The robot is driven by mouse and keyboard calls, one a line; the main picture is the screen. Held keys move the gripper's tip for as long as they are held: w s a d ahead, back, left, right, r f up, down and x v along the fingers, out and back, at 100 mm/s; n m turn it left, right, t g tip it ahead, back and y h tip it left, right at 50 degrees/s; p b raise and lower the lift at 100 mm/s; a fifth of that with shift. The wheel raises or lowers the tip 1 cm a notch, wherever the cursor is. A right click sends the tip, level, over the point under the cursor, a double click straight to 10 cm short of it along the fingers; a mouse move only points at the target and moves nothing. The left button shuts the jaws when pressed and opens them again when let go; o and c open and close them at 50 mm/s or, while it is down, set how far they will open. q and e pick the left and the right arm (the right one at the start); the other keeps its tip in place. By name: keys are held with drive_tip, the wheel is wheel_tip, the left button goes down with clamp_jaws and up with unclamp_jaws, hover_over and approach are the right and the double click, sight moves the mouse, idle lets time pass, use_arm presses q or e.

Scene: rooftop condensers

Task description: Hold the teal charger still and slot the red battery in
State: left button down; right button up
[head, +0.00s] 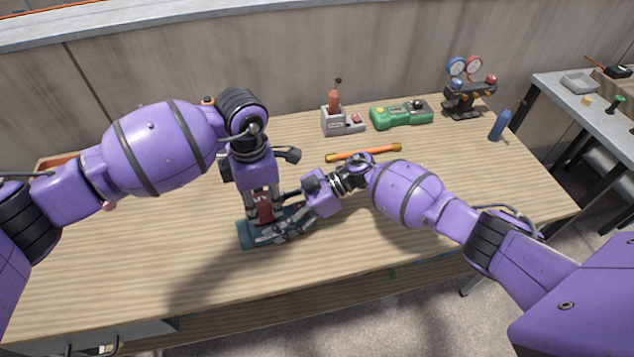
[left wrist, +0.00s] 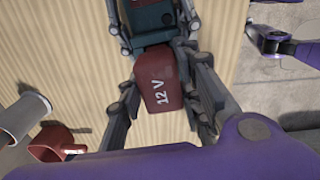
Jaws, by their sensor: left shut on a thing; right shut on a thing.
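The teal charger (head: 246,236) lies on the wooden table near its front edge. My right gripper (head: 285,228) is shut on it from the right, and its fingers cover much of the charger. My left gripper (head: 262,205) points down over the charger and is shut on the red battery (head: 264,208), which is upright. In the left wrist view the battery (left wrist: 160,88), marked "12 V", sits between my left fingers (left wrist: 165,100). The charger (left wrist: 152,22) shows right beyond the battery's end. I cannot tell whether the battery's lower end is inside the slot.
An orange rod (head: 363,153) lies behind my right wrist. A grey holder with an orange-handled tool (head: 335,120), a green device (head: 401,114), a gauge set (head: 468,90) and a blue bottle (head: 499,121) stand at the back. The table's front left is clear.

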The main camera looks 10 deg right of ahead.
sight(264, 210)
use_arm(q)
drive_tip(key=shift+f, duration=1.2)
idle(0.5)
drive_tip(key=shift+f, duration=0.3)
drive_tip(key=shift+s, duration=0.1)
drive_tip(key=c, duration=1.2)
unclamp_jaws()
drive_tip(key=shift+f, duration=0.1)
wheel_tip(264, 210, up, 8)
drive_tip(key=shift+r, duration=0.1)
use_arm(e)
drive_tip(key=shift+r, duration=0.1)
